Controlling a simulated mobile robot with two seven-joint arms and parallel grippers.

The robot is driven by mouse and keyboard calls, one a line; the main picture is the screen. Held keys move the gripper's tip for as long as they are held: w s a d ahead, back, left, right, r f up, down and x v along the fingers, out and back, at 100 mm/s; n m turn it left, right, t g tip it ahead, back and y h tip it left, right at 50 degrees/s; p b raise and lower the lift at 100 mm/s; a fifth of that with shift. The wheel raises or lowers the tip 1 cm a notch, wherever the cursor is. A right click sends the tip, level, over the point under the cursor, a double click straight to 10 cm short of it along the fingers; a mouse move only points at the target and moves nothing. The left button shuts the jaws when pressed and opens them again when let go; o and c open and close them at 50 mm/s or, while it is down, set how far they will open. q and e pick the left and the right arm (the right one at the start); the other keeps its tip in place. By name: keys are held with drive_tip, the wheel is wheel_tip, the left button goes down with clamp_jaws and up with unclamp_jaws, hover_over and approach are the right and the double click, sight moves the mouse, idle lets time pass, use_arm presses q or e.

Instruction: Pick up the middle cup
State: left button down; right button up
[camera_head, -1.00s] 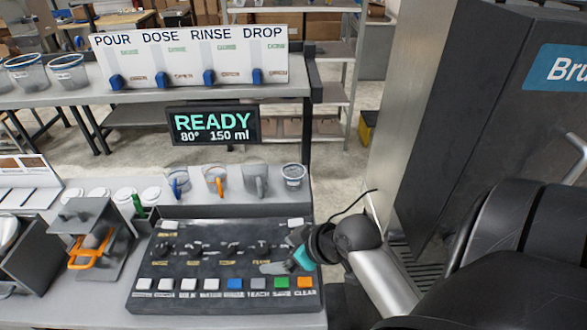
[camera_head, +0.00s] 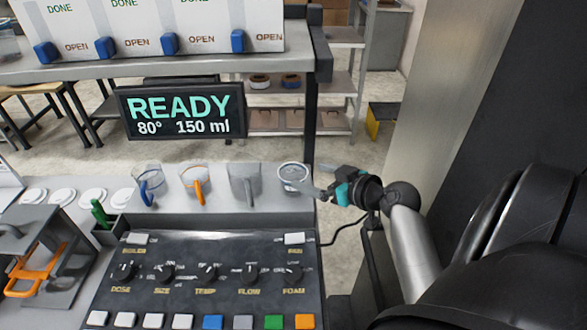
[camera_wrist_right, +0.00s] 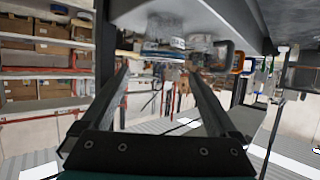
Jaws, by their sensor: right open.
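Three clear cups stand in a row on the ledge behind the control panel: one with a blue handle (camera_head: 148,183), the middle one with an orange handle (camera_head: 195,184), and one with a grey handle (camera_head: 243,184). My right gripper (camera_head: 316,188) is open at the right end of this row, beside a small clear tub (camera_head: 293,174) and apart from the orange-handled cup. In the right wrist view, the open fingers (camera_wrist_right: 158,72) point towards a clear round container (camera_wrist_right: 163,52), with a grey handle and an orange handle (camera_wrist_right: 238,62) beyond. My left gripper is not in view.
A control panel (camera_head: 210,247) with knobs and coloured buttons lies in front of the cups. A READY display (camera_head: 180,108) hangs above and behind them. A green-handled item (camera_head: 101,213) stands at left. A tall dark machine (camera_head: 500,100) stands at right.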

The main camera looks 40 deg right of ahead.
sight(285, 170)
drive_tip(key=x, duration=0.5)
drive_tip(key=shift+x, duration=0.9)
drive_tip(key=shift+f+x, duration=0.25)
drive_tip(key=shift+x, duration=1.8)
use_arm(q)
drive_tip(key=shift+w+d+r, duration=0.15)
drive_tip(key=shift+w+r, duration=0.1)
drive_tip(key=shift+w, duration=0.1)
use_arm(e)
drive_tip(key=shift+s+a, duration=0.1)
drive_tip(key=shift+a, duration=0.05)
drive_tip(key=c, duration=1)
drive_tip(key=shift+r, duration=0.1)
